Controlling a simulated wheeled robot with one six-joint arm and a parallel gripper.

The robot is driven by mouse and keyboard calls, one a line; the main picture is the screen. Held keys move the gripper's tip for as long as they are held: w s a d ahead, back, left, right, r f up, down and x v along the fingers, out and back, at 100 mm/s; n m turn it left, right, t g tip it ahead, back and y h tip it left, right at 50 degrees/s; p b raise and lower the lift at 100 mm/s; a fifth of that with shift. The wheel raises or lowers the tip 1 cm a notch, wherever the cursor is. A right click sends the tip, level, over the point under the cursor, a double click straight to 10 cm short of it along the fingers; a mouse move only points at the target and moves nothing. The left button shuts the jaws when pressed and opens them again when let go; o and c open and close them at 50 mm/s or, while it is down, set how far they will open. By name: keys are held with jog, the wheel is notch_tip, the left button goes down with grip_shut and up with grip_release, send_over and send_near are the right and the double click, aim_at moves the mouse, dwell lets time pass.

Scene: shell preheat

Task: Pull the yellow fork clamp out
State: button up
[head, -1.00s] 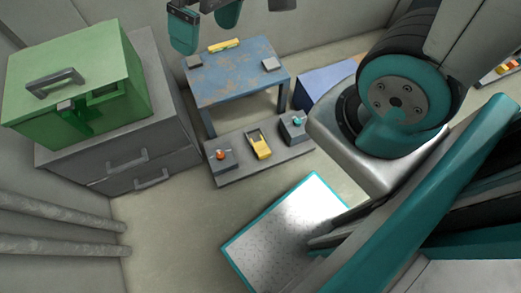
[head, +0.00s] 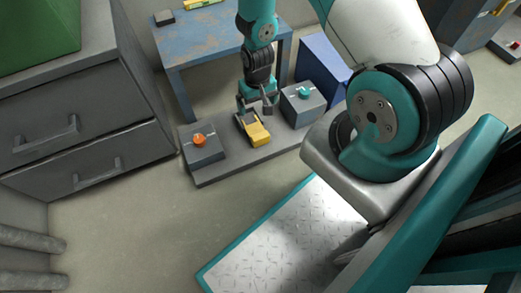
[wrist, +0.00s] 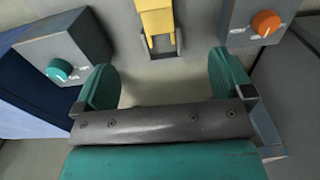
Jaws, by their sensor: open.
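The yellow fork clamp (head: 258,133) lies on the low grey base, between two control boxes. In the wrist view the clamp (wrist: 158,22) shows at the top centre, its narrow end in a grey bracket (wrist: 161,43). My gripper (head: 255,104) is over the base, close to the back end of the clamp. In the wrist view my gripper (wrist: 165,78) is open, its two teal fingers wide apart with nothing between them. The clamp is ahead of the fingers, apart from them. The clamp's top end is cut off by the wrist frame.
The box with the orange knob (head: 199,140) and the box with the teal knob (head: 304,93) flank the clamp. A blue worn table (head: 205,58) stands behind. Grey drawers (head: 90,140) stand at the left. A blue box (head: 325,65) is at the right.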

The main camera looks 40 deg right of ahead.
aim_at(261, 136)
jog(key=f+b, duration=0.3)
jog(key=f, duration=0.4)
jog(key=f+b, duration=0.4)
jog(key=f, duration=0.2)
jog(key=f+b, duration=0.3)
jog(key=f, duration=0.4)
jog(key=shift+s+d+f, duration=0.3)
jog(key=shift+d, duration=0.1)
